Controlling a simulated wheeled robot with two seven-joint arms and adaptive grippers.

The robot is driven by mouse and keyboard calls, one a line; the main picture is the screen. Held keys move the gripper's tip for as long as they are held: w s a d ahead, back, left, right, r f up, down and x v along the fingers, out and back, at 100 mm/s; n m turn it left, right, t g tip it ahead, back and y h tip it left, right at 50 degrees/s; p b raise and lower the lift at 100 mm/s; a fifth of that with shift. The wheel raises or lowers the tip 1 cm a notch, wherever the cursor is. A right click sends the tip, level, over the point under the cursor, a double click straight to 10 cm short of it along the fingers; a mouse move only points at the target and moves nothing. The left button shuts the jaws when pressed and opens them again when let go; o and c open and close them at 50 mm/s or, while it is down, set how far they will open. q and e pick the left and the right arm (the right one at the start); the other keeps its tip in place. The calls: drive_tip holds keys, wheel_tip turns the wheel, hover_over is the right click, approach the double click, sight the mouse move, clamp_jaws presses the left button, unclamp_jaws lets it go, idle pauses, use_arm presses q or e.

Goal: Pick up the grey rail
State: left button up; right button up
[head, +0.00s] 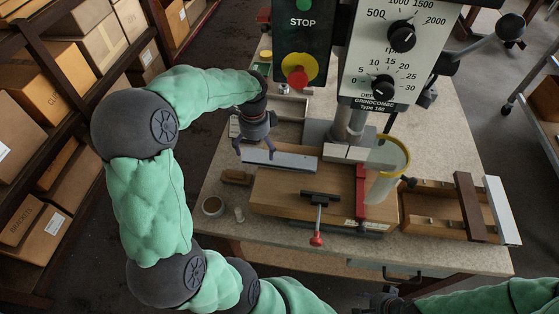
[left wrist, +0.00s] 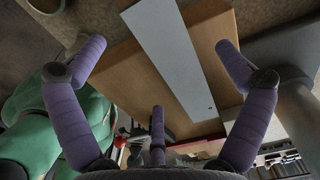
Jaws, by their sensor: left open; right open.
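The grey rail (head: 287,161) is a long flat bar lying on the wooden board at the left of the drill press in the head view. In the left wrist view the rail (left wrist: 172,50) runs slantwise between the spread fingers, with a small hole near its lower end. My left gripper (head: 256,153) is open above the rail's left part, its fingers on either side; the left wrist view shows no finger closed on it. My right gripper (head: 382,300) is open, partly cut off at the bottom edge, in front of the bench and away from the rail.
The drill press column (head: 348,122) and a red clamp piece (head: 360,198) stand right of the rail. A red-tipped lever (head: 317,238) is in front. A wooden rack (head: 440,210) holds a brown bar (head: 469,207) and a pale bar (head: 502,210).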

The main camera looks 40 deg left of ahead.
sight(259, 159)
use_arm(q)
drive_tip(key=f, duration=0.1)
drive_tip(key=f+b, duration=0.1)
drive_tip(key=f, duration=0.3)
drive_tip(key=shift+d, duration=0.25)
drive_tip(key=c, duration=1.3)
